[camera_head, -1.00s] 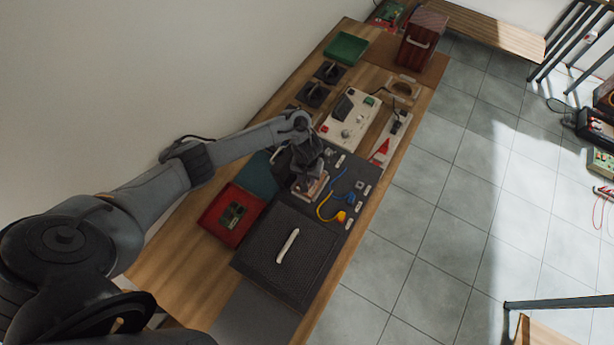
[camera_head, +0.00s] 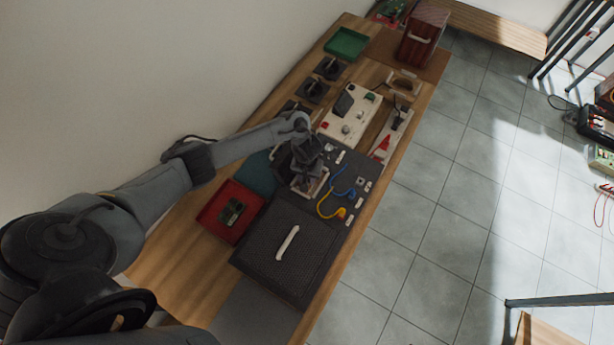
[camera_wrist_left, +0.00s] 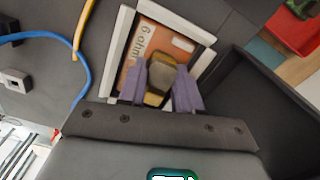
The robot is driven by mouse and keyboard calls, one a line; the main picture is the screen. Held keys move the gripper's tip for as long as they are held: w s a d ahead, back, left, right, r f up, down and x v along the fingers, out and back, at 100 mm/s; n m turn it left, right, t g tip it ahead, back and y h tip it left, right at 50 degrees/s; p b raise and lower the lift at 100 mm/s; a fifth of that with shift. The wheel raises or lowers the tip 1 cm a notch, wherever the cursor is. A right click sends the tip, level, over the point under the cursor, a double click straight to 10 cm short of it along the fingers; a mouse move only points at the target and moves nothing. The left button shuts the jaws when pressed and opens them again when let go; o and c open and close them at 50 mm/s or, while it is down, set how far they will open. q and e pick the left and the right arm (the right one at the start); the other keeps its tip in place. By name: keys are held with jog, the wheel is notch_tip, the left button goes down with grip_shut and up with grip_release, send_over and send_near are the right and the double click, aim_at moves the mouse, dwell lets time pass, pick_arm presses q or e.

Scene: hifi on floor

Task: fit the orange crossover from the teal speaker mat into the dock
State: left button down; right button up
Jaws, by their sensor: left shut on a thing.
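The orange crossover (camera_wrist_left: 160,42), with a pale "6 ohm" label, lies inside the white frame of the dock (camera_wrist_left: 114,48) in the left wrist view. My left gripper (camera_wrist_left: 160,82) is shut on its yellow and dark raised part. The fingers hide the near part of the crossover, so I cannot tell whether it is fully seated. In the head view my left gripper (camera_head: 306,172) is over the dock (camera_head: 323,183) and hides most of the crossover. The teal mat (camera_head: 257,173) lies left of the gripper, with no crossover visible on it. My right gripper is not in view.
A blue lead (camera_head: 336,176) and a yellow lead (camera_head: 327,214) lie right of the dock. A dark speaker panel with a white handle (camera_head: 288,244) is in front. A red tray (camera_head: 217,203) holds a green board. A white panel (camera_head: 351,116) lies behind.

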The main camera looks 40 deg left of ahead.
pick_arm(q)
jog(key=c, duration=1)
grip_release()
jog(key=o, duration=0.3)
jog(key=shift+w+d, duration=0.1)
jog(key=shift+r, duration=0.1)
jog(key=shift+r, duration=0.25)
notch_tip(320, 180, up, 10)
jog(key=p, duration=0.4)
jog(key=shift+d+p, duration=0.15)
jog(key=shift+p, duration=0.25)
jog(key=shift+r, duration=0.2)
